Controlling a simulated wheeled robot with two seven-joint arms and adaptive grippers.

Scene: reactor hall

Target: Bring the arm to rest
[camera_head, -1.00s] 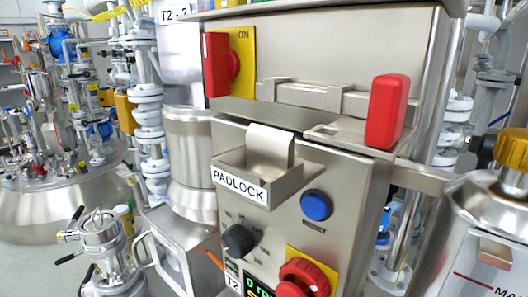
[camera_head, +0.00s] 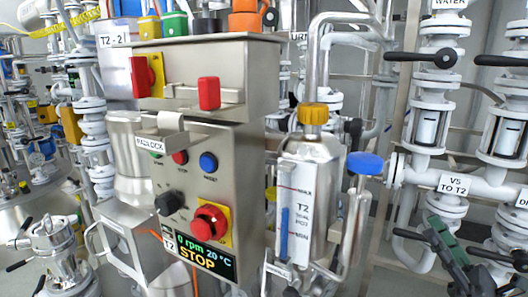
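My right gripper (camera_head: 446,240) shows at the lower right of the head view as a dark grey-green shape, in front of the white pipework. It points up and to the left. No object shows in it, but its fingers are too small and dark to tell open from shut. It is well apart from the steel control box (camera_head: 250,165). My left gripper is not in view.
The control box carries a red knob on yellow (camera_head: 208,224), a blue button (camera_head: 208,162) and a red handle (camera_head: 209,93). Its display (camera_head: 205,257) reads STOP. A steel T2 vessel (camera_head: 322,190) with a blue-handled valve (camera_head: 365,163) stands between box and gripper. Black valve levers (camera_head: 420,57) jut out above.

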